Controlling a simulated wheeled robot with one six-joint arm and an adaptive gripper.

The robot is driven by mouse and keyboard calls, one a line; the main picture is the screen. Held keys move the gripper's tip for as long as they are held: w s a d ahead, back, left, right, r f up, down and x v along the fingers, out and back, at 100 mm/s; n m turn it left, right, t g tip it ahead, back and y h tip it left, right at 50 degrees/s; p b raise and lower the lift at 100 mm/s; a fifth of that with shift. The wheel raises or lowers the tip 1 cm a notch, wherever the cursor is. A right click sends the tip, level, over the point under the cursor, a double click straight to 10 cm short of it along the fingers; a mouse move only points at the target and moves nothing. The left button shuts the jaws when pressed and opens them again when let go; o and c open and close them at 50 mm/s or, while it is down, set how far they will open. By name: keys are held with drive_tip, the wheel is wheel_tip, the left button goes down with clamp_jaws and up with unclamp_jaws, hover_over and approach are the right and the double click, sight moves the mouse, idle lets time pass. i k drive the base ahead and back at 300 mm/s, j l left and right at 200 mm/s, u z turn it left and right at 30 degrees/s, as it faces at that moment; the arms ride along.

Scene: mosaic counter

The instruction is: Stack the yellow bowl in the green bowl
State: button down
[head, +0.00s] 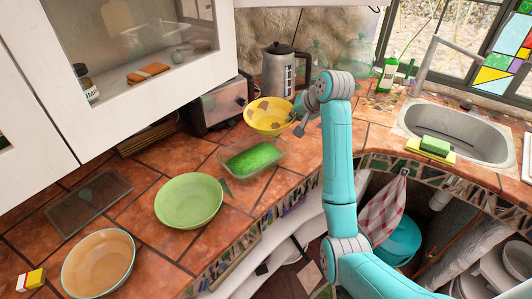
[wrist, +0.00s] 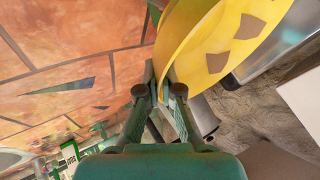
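The yellow bowl (head: 266,117), with brown patches, is at the back of the counter by the toaster. In the wrist view the yellow bowl (wrist: 228,30) fills the upper middle. My gripper (head: 297,128) is at its right rim. In the wrist view my gripper's fingers (wrist: 163,82) are close together with the rim between them, shut on it. I cannot tell whether the bowl touches the counter. The green bowl (head: 189,202) stands upright and empty on the tiles, left and in front of the yellow bowl.
An orange-brown bowl (head: 98,264) stands front left. The toaster (head: 219,104) and kettle (head: 281,75) are at the back. The sink (head: 475,133) is at right.

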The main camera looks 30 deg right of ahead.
sight(194, 211)
drive_tip(key=k+j, duration=0.1)
drive_tip(key=j, duration=0.3)
drive_tip(key=k+j, duration=0.15)
drive_tip(key=j, duration=0.25)
drive_tip(key=k+j, duration=0.1)
drive_tip(key=j, duration=0.3)
drive_tip(key=k+j, duration=0.1)
drive_tip(key=j, duration=0.25)
drive_tip(key=i, duration=0.15)
drive_tip(key=u, duration=0.05)
